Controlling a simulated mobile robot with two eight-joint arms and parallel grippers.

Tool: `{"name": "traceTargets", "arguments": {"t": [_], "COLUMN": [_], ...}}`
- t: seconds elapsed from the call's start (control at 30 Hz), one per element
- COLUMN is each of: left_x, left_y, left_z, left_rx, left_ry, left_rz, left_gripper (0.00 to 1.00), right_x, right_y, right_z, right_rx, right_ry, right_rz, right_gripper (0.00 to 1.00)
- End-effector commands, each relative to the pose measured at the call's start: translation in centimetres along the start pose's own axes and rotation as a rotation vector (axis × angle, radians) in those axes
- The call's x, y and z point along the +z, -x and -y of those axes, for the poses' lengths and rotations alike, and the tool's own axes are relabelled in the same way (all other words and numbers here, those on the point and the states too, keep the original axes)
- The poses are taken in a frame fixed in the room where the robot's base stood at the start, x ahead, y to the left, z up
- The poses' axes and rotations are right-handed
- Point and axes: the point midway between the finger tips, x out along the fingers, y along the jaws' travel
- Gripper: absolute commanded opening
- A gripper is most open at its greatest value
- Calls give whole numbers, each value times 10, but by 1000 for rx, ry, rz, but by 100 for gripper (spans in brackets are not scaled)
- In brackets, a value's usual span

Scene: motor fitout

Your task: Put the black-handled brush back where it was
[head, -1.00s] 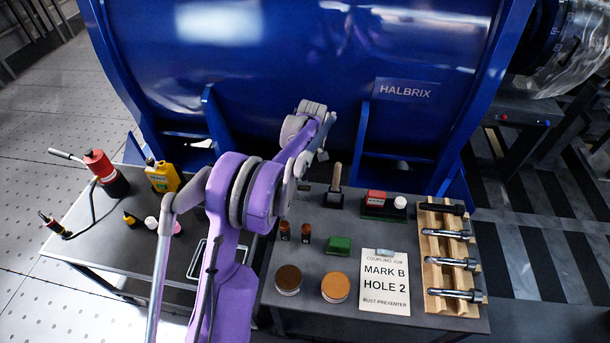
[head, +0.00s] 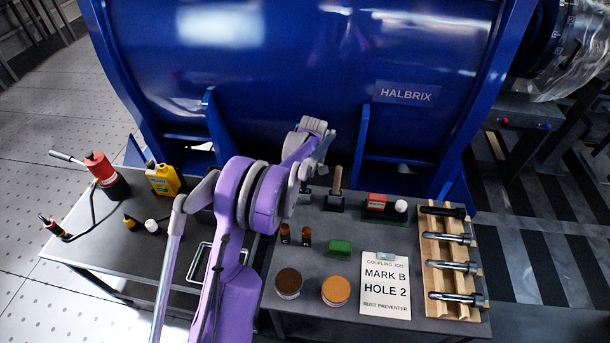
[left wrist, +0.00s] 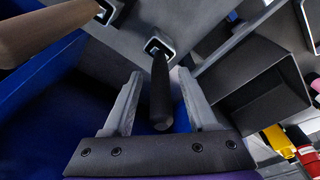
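The black-handled brush (left wrist: 160,95) stands with its handle sticking out of a square metal-rimmed holder (left wrist: 157,46) in the left wrist view. My left gripper (left wrist: 160,100) is open, with one finger on each side of the handle and a visible gap on both sides. In the head view my left gripper (head: 309,168) points down over the back of the table, left of a wooden-handled brush (head: 336,180), and largely hides the black-handled one. The wooden handle also shows at the upper left of the wrist view (left wrist: 45,33). The bristles are hidden. My right gripper is not in view.
The blue motor housing (head: 300,70) rises close behind the table. Two small brown bottles (head: 285,233), a green block (head: 340,247), two round tins (head: 335,289) and a wooden bolt rack (head: 436,250) stand nearby. A dark box (left wrist: 262,90) is right of the gripper in the wrist view.

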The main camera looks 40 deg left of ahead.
Motion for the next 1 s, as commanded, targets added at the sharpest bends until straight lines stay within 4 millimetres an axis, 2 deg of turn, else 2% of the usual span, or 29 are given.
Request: {"name": "traceTargets", "arguments": {"t": [0.17,0.27,0.7,0.83,1.0], "left_x": [0,0,0,0,0], "left_y": [2,11,98,114,122], "left_z": [0,0,0,0,0], "left_rx": [0,0,0,0,0], "left_ry": [0,0,-1,-1,-1], "left_rz": [0,0,0,0,0], "left_gripper": [58,58,58,58,58], "right_x": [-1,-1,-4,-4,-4], "right_y": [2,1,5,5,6], "right_z": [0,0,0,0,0], "right_rx": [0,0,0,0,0], "right_ry": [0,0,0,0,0], "right_rz": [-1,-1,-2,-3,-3], "right_gripper": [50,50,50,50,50]}}
